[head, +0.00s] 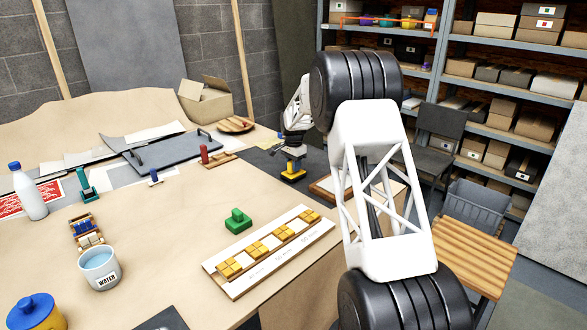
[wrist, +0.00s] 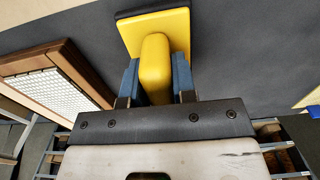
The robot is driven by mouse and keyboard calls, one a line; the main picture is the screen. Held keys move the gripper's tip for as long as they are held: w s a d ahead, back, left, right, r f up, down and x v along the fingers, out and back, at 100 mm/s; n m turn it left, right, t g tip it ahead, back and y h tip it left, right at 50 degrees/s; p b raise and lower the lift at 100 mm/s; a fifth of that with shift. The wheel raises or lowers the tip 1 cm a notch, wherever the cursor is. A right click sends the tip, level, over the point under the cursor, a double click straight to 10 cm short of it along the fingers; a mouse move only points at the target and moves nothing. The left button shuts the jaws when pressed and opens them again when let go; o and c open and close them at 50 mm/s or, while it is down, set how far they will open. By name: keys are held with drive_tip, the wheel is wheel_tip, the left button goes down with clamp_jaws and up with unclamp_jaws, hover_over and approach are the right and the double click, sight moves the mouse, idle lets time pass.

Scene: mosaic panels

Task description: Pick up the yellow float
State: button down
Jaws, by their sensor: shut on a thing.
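The yellow float (head: 292,177) is at the far end of the table in the head view, over a dark grey area. In the wrist view, the yellow float (wrist: 182,28) shows its flat plate, a dark edge and a rounded yellow handle. My gripper (wrist: 156,85) has its two blue fingers closed on both sides of that handle. In the head view, my gripper (head: 293,163) is above the plate and hides the handle. I cannot tell whether the float touches the surface beneath it.
A green float-like block (head: 237,220) stands beside a white board (head: 222,281) with yellow tiles. A red-handled tool (head: 204,153), grey tray (head: 175,152), water cup (head: 99,268) and white bottle (head: 29,192) are also on the table. In the wrist view, a brown-framed panel (wrist: 62,50) lies left of the float.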

wheel_tip(320, 180, up, 2)
drive_tip(key=shift+r, duration=0.3)
drive_tip(key=s+d+r, duration=0.1)
drive_tip(key=s+d, duration=0.1)
drive_tip(key=s, duration=1.3)
drive_tip(key=shift+s+d+r, duration=0.15)
drive_tip(key=shift+s+d, duration=0.2)
drive_tip(key=shift+d, duration=0.05)
drive_tip(key=c, duration=1.5)
unclamp_jaws()
drive_tip(key=shift+c, duration=1.3)
drive_tip(key=w+d+r, duration=0.2)
drive_tip(key=d, duration=0.4)
drive_tip(key=w+d+r, duration=0.3)
drive_tip(key=d, duration=0.3)
drive_tip(key=shift+w+d+r, duration=0.2)
drive_tip(key=shift+w+d, duration=0.1)
drive_tip(key=shift+w, duration=0.05)
